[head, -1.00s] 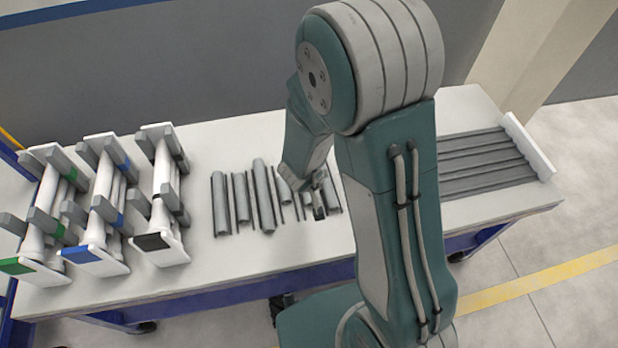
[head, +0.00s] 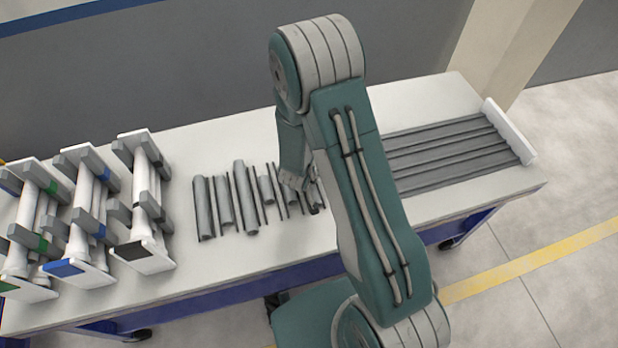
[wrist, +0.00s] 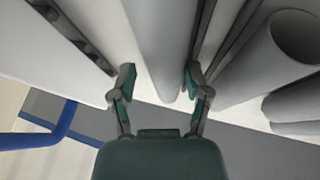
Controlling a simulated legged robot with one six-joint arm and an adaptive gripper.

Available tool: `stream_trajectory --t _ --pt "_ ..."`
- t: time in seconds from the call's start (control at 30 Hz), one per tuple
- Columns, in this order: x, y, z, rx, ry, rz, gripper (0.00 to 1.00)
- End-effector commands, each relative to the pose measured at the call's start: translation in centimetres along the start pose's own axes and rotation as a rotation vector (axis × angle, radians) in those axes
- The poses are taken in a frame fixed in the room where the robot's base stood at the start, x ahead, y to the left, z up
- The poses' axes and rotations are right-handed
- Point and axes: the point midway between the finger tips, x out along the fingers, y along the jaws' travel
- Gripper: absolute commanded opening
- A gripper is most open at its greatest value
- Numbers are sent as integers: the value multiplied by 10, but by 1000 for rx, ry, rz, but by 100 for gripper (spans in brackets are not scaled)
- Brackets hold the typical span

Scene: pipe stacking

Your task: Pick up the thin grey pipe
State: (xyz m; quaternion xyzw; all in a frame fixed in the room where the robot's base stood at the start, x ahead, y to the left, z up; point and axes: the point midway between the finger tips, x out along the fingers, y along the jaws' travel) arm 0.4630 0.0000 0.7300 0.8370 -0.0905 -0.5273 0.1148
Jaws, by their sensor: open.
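Grey pipes of differing thickness lie side by side on the white table, with thin dark strips between them. In the wrist view, a smooth grey pipe (wrist: 163,45) lies between the two fingers of my gripper (wrist: 160,82), with gaps showing beside it. My gripper is open, and nothing is clamped. A wider hollow pipe (wrist: 262,62) lies to the right, past thin dark strips (wrist: 222,40). In the head view, my gripper (head: 297,183) is low over the right part of the pipe row, partly hidden by my arm. Which pipe there is between its fingers is unclear.
White racks with green, blue and black marks (head: 143,256) stand on the left of the table (head: 225,255). A grey ribbed tray with a white end wall (head: 508,130) lies at the right. Neighbouring pipes (head: 204,208) are close together. The table's front strip is clear.

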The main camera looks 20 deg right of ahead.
Motion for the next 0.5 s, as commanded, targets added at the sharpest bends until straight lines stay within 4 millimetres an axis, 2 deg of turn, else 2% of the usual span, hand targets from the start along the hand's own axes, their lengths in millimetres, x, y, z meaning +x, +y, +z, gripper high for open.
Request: stream_trajectory --t 0.27,0.3,0.37,0.4,0.43,0.5 --pt "3 -4 -1 -3 2 2 62" --pt "3 -4 -1 -3 2 2 53" --pt "3 -3 0 -2 2 1 26" --pt "3 -3 0 -2 2 1 8" --pt "3 -3 0 -2 2 1 0" --pt "3 -2 0 -2 1 0 0"
